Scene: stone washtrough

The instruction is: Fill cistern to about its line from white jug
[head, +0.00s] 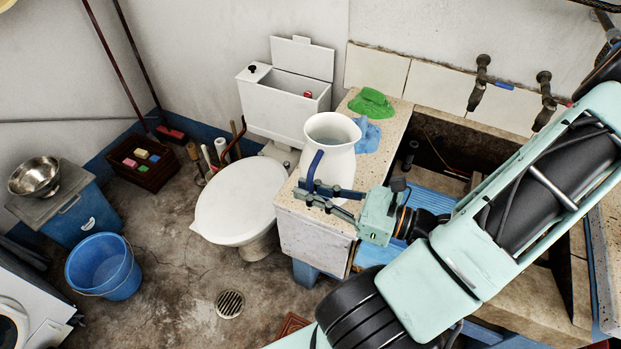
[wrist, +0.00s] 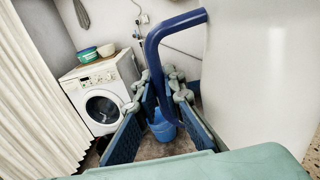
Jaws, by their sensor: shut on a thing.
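The white jug (head: 326,166) with its blue handle (head: 313,168) is upright at the stone counter's left end, its wide mouth open to my view. The inside looks greyish; I cannot tell the water level. My gripper (head: 306,190) is shut on the handle. In the wrist view, the handle (wrist: 153,62) runs down between my fingers (wrist: 164,98), and the jug's side (wrist: 250,75) fills the right. Whether its base touches the counter is hidden. The white cistern (head: 270,112) stands behind and left, its top open, with a small red thing inside. Its line is not visible.
The cistern's lid (head: 302,58) stands upright behind it. The toilet (head: 238,203) is left of the counter (head: 368,172). Green (head: 371,103) and blue (head: 367,135) cloths lie behind the jug. Taps (head: 481,82) jut out above the trough. A blue bucket (head: 103,265) stands on the floor.

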